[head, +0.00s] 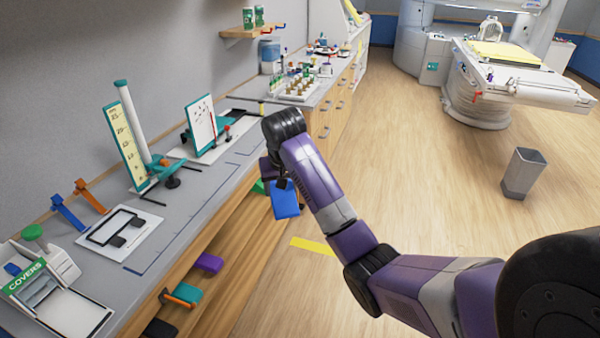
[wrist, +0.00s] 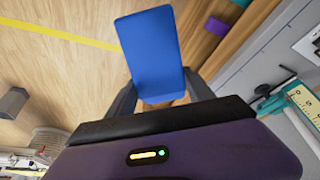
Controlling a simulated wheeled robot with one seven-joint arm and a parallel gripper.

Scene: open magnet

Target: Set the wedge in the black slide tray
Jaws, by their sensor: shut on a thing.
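My gripper (head: 282,186) is shut on a blue wedge (head: 285,203) and holds it in the air beside the counter's front, over the floor side. In the wrist view the blue wedge (wrist: 152,50) shows its broad flat face between the two fingers of my gripper (wrist: 160,95). A white plate with a black rectangular frame (head: 92,238) and dark blocks lies on the counter at the left. A black piece (head: 160,328) shows low at the shelf front. I cannot tell surely which of these is the black slide tray.
The grey counter (head: 190,205) carries a COVERS box (head: 28,278), a teal stand with a yellow scale (head: 125,145) and a white panel (head: 201,124). Purple (head: 209,262) and teal (head: 187,293) pieces jut from the shelves below. The floor at right is open, with a grey bin (head: 523,174).

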